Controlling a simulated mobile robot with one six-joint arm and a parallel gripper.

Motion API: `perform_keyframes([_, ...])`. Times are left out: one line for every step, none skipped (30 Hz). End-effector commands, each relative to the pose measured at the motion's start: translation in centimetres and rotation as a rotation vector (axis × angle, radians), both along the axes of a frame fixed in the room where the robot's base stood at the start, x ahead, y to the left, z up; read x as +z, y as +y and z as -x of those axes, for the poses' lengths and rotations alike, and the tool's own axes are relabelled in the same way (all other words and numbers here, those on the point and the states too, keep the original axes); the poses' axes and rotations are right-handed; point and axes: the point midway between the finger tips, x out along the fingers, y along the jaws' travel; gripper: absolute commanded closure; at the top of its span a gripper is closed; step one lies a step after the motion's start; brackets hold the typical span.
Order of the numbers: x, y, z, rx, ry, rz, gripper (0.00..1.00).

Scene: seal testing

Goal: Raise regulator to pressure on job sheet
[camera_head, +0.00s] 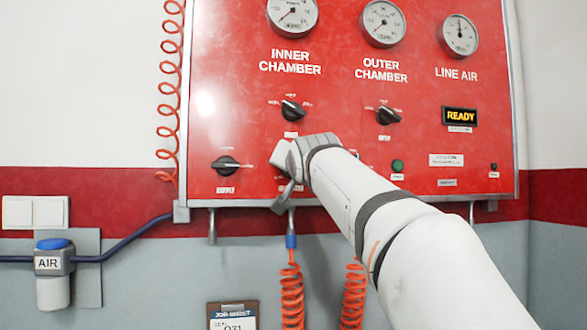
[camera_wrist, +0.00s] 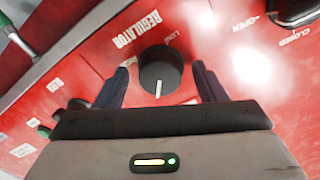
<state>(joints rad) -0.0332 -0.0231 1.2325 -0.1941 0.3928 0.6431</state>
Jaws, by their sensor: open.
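The black round regulator knob (camera_wrist: 160,72) is in the wrist view below its REGULATOR label, with a white mark pointing toward my gripper. My gripper (camera_wrist: 160,88) is open, with one dark finger on each side of the knob and red panel showing in the gaps. In the head view my gripper (camera_head: 285,188) is at the lower middle of the red panel and hides the knob. The inner chamber gauge (camera_head: 292,14), outer chamber gauge (camera_head: 383,22) and line air gauge (camera_head: 460,35) are at the top; their figures are too small to read. The job sheet (camera_head: 232,315) is cut off at the bottom.
The supply valve (camera_head: 226,163) is left of my gripper. Two selector knobs (camera_head: 291,110) (camera_head: 388,115) sit above, and a green button (camera_head: 397,166) is to the right. A READY display (camera_head: 460,115) is lit. Orange coiled hoses (camera_head: 291,295) hang below the panel.

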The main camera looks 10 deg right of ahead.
Motion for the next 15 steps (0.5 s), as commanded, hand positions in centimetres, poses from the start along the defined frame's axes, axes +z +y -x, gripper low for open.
perform_keyframes([0.0,0.0,0.4,0.0,-0.001,0.0,0.36])
perform_keyframes([-0.1,0.1,0.7,0.0,-0.001,0.0,0.36])
perform_keyframes([-0.1,0.1,1.3,0.001,-0.003,0.0,0.36])
perform_keyframes([-0.1,0.1,1.8,0.001,-0.003,0.0,0.36])
perform_keyframes([-0.1,0.1,2.3,0.001,-0.003,0.0,0.36])
perform_keyframes([-0.1,0.2,3.1,0.0,-0.004,0.0,0.36])
perform_keyframes([-0.1,0.2,3.6,0.001,-0.003,0.0,0.36])
perform_keyframes([-0.1,0.2,4.1,0.001,-0.003,0.0,0.36])
perform_keyframes([0.0,0.2,4.8,0.001,-0.004,0.0,0.36])
perform_keyframes([0.0,0.2,5.3,0.001,-0.003,0.0,0.36])
perform_keyframes([0.0,0.3,5.7,0.001,-0.003,0.0,0.36])
perform_keyframes([0.0,0.3,6.3,0.0,-0.001,0.0,0.36])
perform_keyframes([0.0,0.3,6.6,0.001,0.0,0.0,0.36])
perform_keyframes([0.0,0.3,6.9,0.001,0.0,0.0,0.36])
perform_keyframes([0.1,0.3,7.2,0.0,-0.001,0.0,0.36])
